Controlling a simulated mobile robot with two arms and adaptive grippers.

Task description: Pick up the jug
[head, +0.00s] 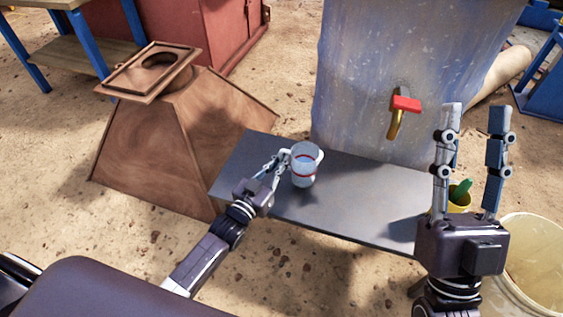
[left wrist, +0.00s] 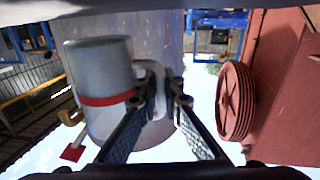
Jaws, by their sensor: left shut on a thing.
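The jug (head: 304,170) is a pale, translucent cup with a red band. In the head view it appears upright over the grey metal bench (head: 350,205); I cannot tell whether its base touches the bench. My left gripper (head: 281,160) is at its left side. In the left wrist view the jug (left wrist: 103,75) fills the left part, and my left gripper's fingers (left wrist: 159,95) are shut on its pale handle (left wrist: 150,72). My right gripper (head: 472,112) is open and empty, pointing up at the right, above the bench's right end.
A blue-grey tank (head: 400,60) with a red-handled tap (head: 405,104) stands behind the bench. A yellow cup (head: 459,197) with something green is behind my right gripper. A white bucket (head: 535,265) is at the lower right. A brown wooden hopper (head: 165,140) stands left.

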